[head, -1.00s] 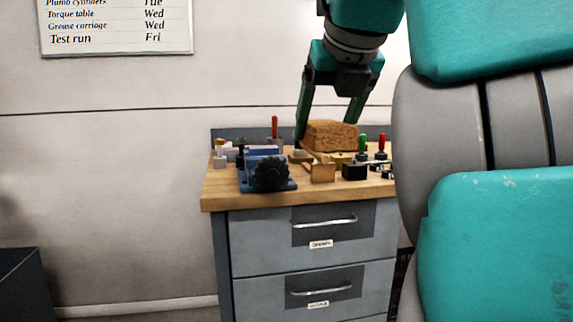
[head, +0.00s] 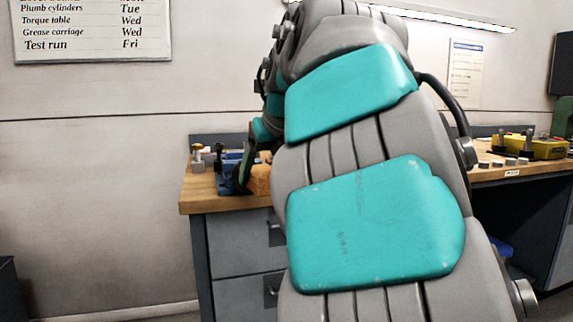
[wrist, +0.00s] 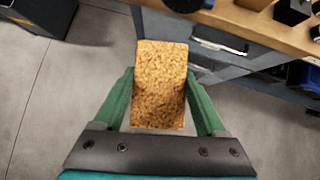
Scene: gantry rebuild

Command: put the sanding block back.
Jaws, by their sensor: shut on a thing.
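The sanding block (wrist: 160,84), a tan, speckled cork-like block, fills the middle of the wrist view. My gripper (wrist: 160,76) is shut on it, with one green finger against each long side. Below the block the wrist view shows grey floor, so it is held out in front of the bench drawers. In the head view a part of the block (head: 260,180) shows at the bench's front edge, beside a green finger of my gripper (head: 244,170). My own arm hides the rest.
The wooden bench top (head: 199,197) has a blue vise (head: 228,160) and small tools at its left. Grey drawers (head: 240,243) are below. Another bench at the right carries a yellow bin (head: 549,149). A dark box (wrist: 38,14) stands on the floor. My arm blocks the middle of the head view.

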